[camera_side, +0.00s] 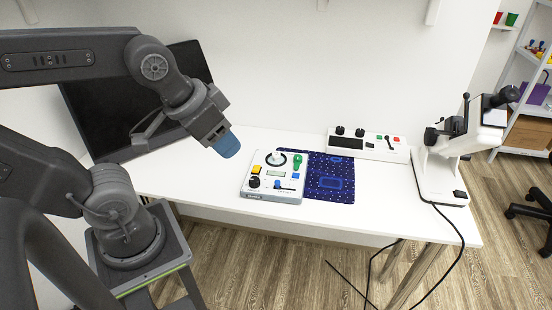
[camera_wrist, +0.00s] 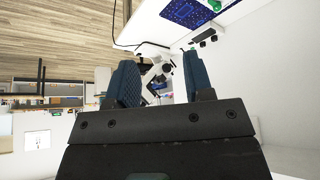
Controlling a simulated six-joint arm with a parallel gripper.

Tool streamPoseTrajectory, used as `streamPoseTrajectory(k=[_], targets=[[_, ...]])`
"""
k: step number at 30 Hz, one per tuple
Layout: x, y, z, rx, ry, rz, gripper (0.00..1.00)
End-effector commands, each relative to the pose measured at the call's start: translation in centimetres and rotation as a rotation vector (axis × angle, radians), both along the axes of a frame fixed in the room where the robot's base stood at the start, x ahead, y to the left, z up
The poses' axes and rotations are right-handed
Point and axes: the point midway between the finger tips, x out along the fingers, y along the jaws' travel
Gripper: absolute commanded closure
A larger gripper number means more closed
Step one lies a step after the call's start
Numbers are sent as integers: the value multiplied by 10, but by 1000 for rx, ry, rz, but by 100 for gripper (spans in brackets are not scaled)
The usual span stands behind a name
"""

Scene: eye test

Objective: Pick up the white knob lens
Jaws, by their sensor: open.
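A white knob (camera_side: 276,158), which looks like the white knob lens, stands in a dark ring at the back of a light control box (camera_side: 272,196) on the table. I do not make it out in the wrist view. My gripper (camera_side: 228,146), with blue fingertips, is raised above the table, left of the box and apart from the knob. In the wrist view, the two blue fingers of my gripper (camera_wrist: 157,65) stand apart with nothing held between them.
The box also carries a green knob (camera_side: 297,160), a yellow button (camera_side: 257,170) and a black knob (camera_side: 254,182). A blue patterned mat (camera_side: 345,195) lies beside it. A white switch panel (camera_side: 369,146) and a microscope-like device (camera_side: 440,160) stand farther right. A dark monitor (camera_side: 100,110) is behind my arm.

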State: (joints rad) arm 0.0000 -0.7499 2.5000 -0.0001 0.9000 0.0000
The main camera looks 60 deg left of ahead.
Motion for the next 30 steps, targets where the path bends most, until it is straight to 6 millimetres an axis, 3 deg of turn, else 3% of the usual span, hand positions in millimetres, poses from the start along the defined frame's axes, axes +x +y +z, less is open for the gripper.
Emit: streamPoseTrajectory(k=[3,10,14,23,30], targets=[[0,0,0,0,0,0,64],[1,0,0,0,1,2,64],[15,7,0,2,10,43,64],[112,63,-25,-1,52,310,64],[184,130,-83,-15,75,523,64]])
